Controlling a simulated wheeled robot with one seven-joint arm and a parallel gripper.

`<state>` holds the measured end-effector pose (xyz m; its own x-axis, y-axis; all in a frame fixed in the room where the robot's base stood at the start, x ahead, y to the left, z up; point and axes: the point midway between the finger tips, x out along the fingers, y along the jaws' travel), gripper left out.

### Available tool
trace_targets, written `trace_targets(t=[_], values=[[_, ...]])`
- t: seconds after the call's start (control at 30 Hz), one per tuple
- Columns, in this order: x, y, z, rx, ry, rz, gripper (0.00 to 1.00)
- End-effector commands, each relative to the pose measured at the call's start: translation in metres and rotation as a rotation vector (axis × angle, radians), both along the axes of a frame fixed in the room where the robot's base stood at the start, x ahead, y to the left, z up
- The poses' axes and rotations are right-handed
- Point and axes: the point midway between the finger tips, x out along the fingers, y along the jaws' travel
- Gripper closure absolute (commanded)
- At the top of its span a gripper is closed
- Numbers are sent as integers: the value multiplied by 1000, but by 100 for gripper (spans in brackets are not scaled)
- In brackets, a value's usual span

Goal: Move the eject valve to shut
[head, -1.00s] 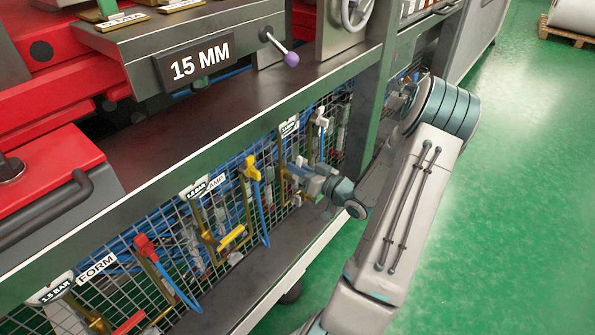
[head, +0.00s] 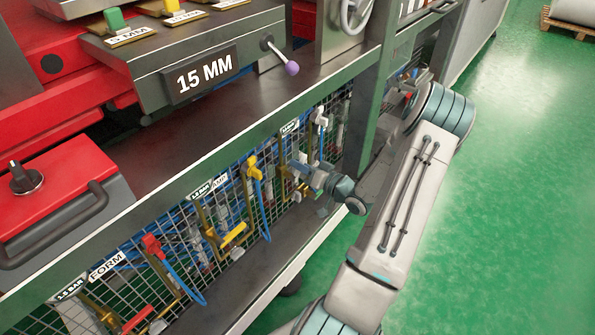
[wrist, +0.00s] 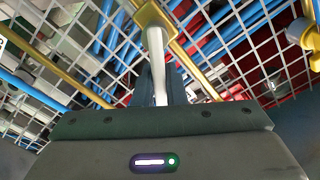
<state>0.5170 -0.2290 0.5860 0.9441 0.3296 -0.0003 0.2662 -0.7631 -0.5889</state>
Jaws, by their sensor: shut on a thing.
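The valve with the white lever (wrist: 157,65) is in the wrist view, its brass-yellow body (wrist: 150,15) at the top against the mesh. My gripper (wrist: 158,78) is shut on the white lever, which runs between the dark fingers toward the palm. In the head view my gripper (head: 297,167) is at the third valve station from the left, below a small label (head: 289,127) too small to read. The fingers and wrist hide most of this lever there, so its exact angle cannot be told.
Left of my gripper are a yellow valve lever (head: 233,234) and a red one (head: 138,319), by the FORM label (head: 106,265). Blue hoses hang from the yellow coupling (head: 252,163) and red coupling (head: 152,246). A green post (head: 365,120) stands right of my gripper. Green floor is clear at right.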

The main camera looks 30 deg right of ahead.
Motion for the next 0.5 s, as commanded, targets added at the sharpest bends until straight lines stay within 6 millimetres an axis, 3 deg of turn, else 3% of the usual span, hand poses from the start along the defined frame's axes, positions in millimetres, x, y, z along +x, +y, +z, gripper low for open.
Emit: trace_targets(t=[0.5], values=[[3, -9, -9, 297, 105, 0, 100]])
